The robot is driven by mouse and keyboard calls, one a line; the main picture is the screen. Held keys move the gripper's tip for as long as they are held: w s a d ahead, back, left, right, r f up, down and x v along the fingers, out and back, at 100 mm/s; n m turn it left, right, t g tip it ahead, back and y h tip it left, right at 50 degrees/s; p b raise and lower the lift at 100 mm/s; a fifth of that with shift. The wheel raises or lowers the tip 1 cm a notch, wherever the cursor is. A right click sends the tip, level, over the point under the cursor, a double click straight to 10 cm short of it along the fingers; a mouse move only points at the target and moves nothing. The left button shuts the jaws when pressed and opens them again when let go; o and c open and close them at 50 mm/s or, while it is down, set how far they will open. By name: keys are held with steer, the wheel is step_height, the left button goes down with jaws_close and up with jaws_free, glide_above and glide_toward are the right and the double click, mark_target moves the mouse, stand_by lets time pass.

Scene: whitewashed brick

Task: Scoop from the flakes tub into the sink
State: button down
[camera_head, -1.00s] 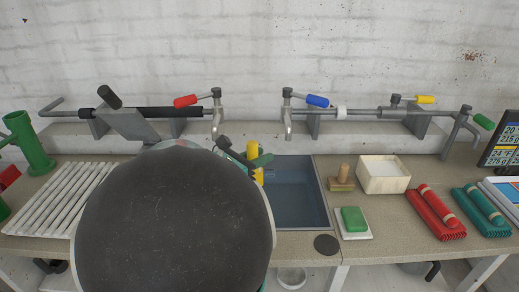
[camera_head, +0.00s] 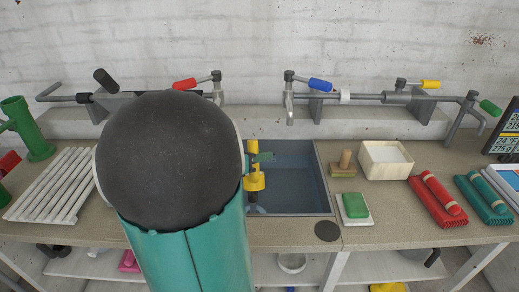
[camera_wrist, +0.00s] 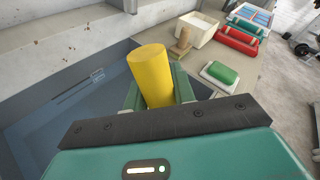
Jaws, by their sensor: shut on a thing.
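My gripper (camera_head: 262,158) is shut on a yellow handle (camera_head: 254,181) over the left part of the sink (camera_head: 318,190). In the wrist view, the yellow handle (camera_wrist: 150,75) stands between the green fingers of my gripper (camera_wrist: 158,95). A small grey part shows below the handle in the head view; whether it is a scoop bowl, and whether it holds anything, I cannot tell. A cream square tub (camera_head: 386,172) with white contents stands right of the sink; it also shows in the wrist view (camera_wrist: 196,38). My arm hides the sink's left side.
Red rolls (camera_head: 438,201) lie farther right. Taps (camera_head: 290,105) overhang the back. A white slatted rack (camera_head: 50,185) is at left.

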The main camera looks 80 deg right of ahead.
steer(key=shift+d+f, duration=0.1)
steer(key=shift+f, duration=0.1)
steer(key=shift+f, duration=0.15)
steer(key=shift+w+f, duration=0.1)
steer(key=shift+f, duration=0.15)
stand_by(0.3)
steer(key=shift+w+d+r+n+y, duration=0.2)
steer(key=shift+w+d+n+y, duration=0.05)
steer(key=shift+d+n+y, duration=0.3)
steer(key=shift+w+d+r+n+y, duration=0.2)
steer(key=shift+d+n+y, duration=0.25)
steer(key=shift+d+n, duration=0.15)
steer(key=shift+d, duration=0.15)
